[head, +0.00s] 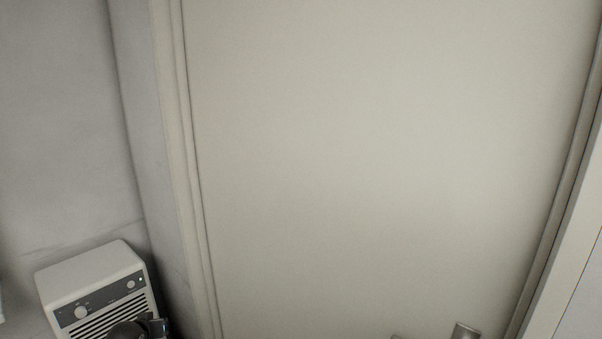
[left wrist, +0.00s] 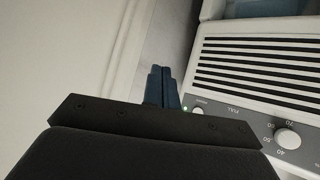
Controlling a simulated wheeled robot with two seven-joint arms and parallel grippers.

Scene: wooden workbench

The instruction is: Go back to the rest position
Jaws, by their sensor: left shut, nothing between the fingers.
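My left gripper (left wrist: 161,70) shows in the left wrist view with its two dark blue fingers together and nothing between them. It is beside the white appliance, with a pale wall or panel behind the fingertips; I cannot tell whether it touches anything. In the head view, a dark part of my left arm shows at the bottom left, in front of the appliance's grille. My right gripper is in neither view.
The white appliance (head: 92,283) has a dark slatted grille, knobs and a green light; it also shows in the left wrist view (left wrist: 235,112). A large pale door (head: 380,150) fills the head view, with metal fittings (head: 465,331) at its bottom edge. A grey wall is at left.

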